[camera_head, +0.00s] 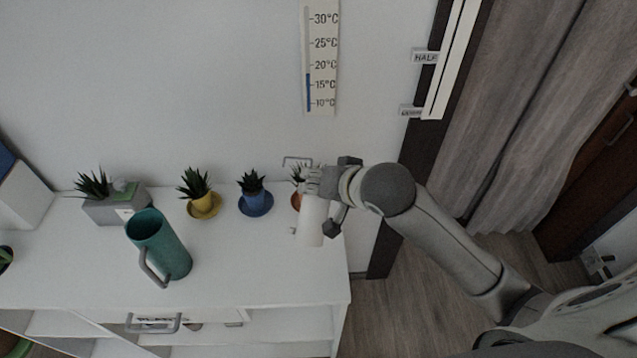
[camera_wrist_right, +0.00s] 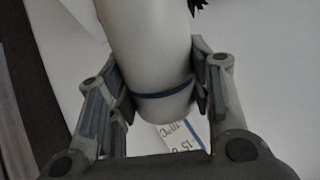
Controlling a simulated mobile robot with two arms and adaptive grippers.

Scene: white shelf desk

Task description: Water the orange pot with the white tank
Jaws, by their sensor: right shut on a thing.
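The white tank (camera_head: 311,224) is a pale cylinder at the right end of the white desk. My right gripper (camera_head: 325,198) is shut around it. In the right wrist view, the tank (camera_wrist_right: 152,45) has a dark blue band and sits between both fingers of the gripper (camera_wrist_right: 155,88). The orange pot (camera_head: 295,201) is just left of the tank, mostly hidden behind it and the gripper. Only a bit of its orange edge and some dark leaves show. I cannot tell whether the tank touches the pot. My left gripper is not in view.
A blue pot (camera_head: 255,203) and a yellow pot (camera_head: 204,206) stand farther left. A teal tank (camera_head: 163,248) and a grey planter (camera_head: 107,209) stand beyond them. The wall carries a thermometer (camera_head: 320,60). Bare desk top (camera_head: 243,262) lies in front of the pots.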

